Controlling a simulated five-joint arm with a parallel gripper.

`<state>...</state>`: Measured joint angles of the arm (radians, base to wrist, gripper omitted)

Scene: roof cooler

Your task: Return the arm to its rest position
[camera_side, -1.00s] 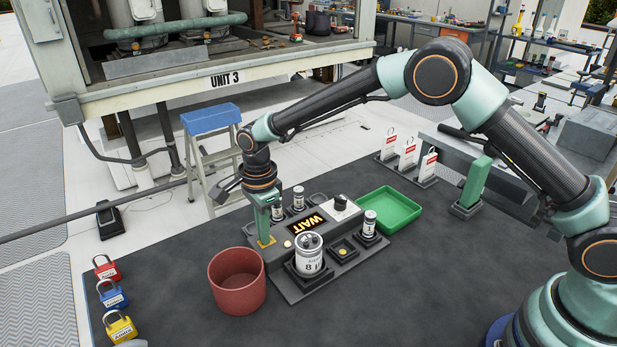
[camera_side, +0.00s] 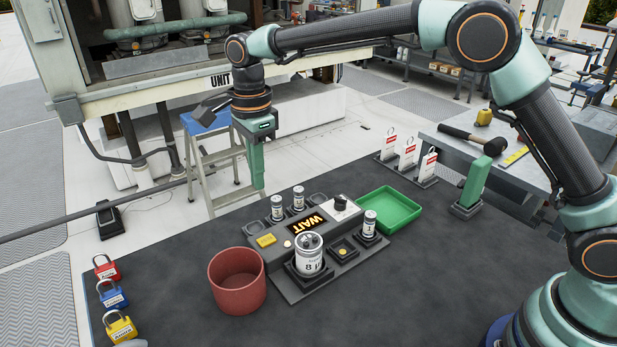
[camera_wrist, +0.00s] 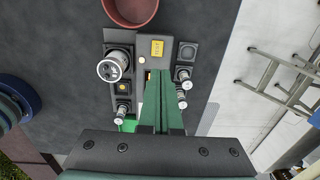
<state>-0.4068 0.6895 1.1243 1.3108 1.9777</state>
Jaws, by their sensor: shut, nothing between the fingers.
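My gripper (camera_side: 258,186) is shut and empty, pointing down in the air above the back edge of the dark mat. In the wrist view its green fingers (camera_wrist: 160,78) are together over the tester. The grey tester (camera_side: 325,222) has a display reading WAIT and a yellow button (camera_side: 266,240), which also shows in the wrist view (camera_wrist: 157,48). A large capacitor marked 8 µ (camera_side: 309,262) stands upright in its front socket. Smaller cylinders stand at the tester's back (camera_side: 298,199) and right side (camera_side: 369,225).
A red bin (camera_side: 237,285) stands left of the tester and a green tray (camera_side: 388,208) behind it at right. Red, blue and yellow padlocks (camera_side: 113,293) lie at the left. Tags (camera_side: 407,155) and a green block (camera_side: 475,180) stand at back right. A stepladder (camera_side: 215,165) stands behind.

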